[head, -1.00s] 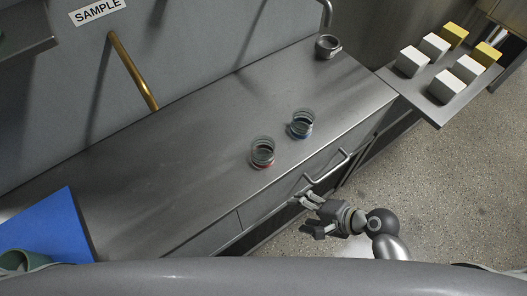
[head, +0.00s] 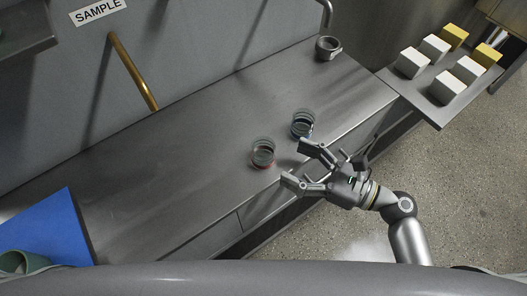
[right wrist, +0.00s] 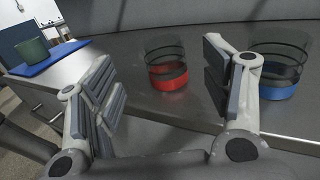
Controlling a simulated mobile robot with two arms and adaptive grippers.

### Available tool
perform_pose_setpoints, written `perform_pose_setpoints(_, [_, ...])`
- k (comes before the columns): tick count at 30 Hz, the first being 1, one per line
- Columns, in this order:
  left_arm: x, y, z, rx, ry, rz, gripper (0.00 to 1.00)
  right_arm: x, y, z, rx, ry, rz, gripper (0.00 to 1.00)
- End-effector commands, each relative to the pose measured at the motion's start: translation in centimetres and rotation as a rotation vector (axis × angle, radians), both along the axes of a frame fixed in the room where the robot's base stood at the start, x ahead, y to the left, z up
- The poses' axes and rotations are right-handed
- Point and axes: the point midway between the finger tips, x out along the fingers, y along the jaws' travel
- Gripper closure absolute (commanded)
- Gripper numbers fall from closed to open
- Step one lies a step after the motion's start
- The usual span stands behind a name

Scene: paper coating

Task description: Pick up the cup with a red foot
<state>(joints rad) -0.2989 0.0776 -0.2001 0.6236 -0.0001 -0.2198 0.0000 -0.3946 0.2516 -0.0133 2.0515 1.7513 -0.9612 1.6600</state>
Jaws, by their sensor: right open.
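The cup with a red foot (head: 263,153) is clear glass and stands upright on the steel counter (head: 180,160). In the right wrist view the red-footed cup (right wrist: 167,65) shows ahead, between the two fingers. A like cup with a blue foot (head: 302,124) stands close by, up and to the right; in the right wrist view the blue-footed cup (right wrist: 274,68) is right of the right finger. My right gripper (head: 298,165) is open and empty at the counter's front edge, its fingers apart from the red-footed cup. My left gripper is not in view.
A grey metal cup (head: 327,48) stands at the counter's far end. A blue mat (head: 48,228) with a green container (head: 22,262) is at the left. A side shelf (head: 449,107) holds several white and yellow blocks. The middle of the counter is clear.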

Motion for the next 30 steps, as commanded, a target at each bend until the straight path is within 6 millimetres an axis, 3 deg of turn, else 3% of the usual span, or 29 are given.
perform_pose_setpoints(3, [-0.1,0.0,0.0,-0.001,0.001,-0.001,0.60,1.0,1.8,0.1,0.002,-0.003,0.002,0.29])
perform_pose_setpoints(11, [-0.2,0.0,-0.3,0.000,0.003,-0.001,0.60,2.0,3.8,-0.2,-0.002,-0.004,0.001,0.29])
perform_pose_setpoints(19, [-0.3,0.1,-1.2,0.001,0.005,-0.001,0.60,4.1,7.1,-0.4,-0.001,-0.004,0.002,0.29])
perform_pose_setpoints(29, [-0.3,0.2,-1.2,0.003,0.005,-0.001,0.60,4.3,7.7,-0.5,-0.005,-0.002,0.001,0.29])
perform_pose_setpoints(30, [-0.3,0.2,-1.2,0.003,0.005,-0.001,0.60,4.3,7.7,-0.5,-0.005,-0.002,0.001,0.34])
